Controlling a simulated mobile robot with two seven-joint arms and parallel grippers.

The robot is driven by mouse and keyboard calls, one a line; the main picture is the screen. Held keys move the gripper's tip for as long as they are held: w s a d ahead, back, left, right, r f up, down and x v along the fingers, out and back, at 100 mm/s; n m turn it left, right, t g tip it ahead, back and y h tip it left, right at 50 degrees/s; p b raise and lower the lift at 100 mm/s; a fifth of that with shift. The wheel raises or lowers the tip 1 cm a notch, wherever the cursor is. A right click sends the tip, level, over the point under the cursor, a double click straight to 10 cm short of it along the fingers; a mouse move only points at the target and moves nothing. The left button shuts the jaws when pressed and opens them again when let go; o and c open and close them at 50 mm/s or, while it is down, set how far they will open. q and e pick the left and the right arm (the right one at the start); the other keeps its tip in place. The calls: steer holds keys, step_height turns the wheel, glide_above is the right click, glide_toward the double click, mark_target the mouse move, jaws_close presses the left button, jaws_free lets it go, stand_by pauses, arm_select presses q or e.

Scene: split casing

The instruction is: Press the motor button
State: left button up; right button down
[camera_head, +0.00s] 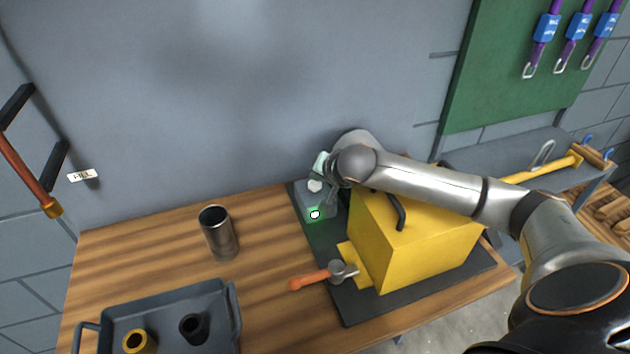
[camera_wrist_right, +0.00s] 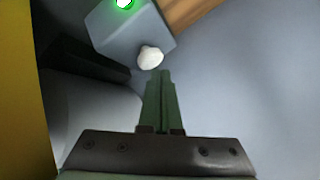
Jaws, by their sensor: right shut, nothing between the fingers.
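A grey control box (camera_head: 309,200) stands at the back of the dark mat, left of the yellow casing (camera_head: 420,240). It has a white round knob (camera_head: 315,186) and a green-lit button (camera_head: 315,214). In the right wrist view the white knob (camera_wrist_right: 150,57) lies just beyond the fingertips and the green light (camera_wrist_right: 124,3) is at the top edge. My right gripper (camera_wrist_right: 161,77) is shut and empty, its tips close to the white knob. I cannot tell whether they touch. In the head view my wrist partly covers the box. My left gripper is not in view.
A metal cup (camera_head: 219,235) stands on the wooden table, left of the mat (camera_head: 345,308). A hammer with an orange handle (camera_head: 311,280) lies by the casing. A grey tray (camera_head: 160,310) holds a yellow ring and a black part. A wall rises behind.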

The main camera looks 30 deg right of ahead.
mark_target(317, 187)
steer(key=shift+r, duration=0.15)
step_height(317, 187, up, 4)
steer(key=p, duration=0.3)
steer(key=shift+a+p, duration=0.1)
steer(key=shift+p, duration=0.3)
steer(key=shift+r+p, duration=0.6)
steer(key=shift+r, duration=0.4)
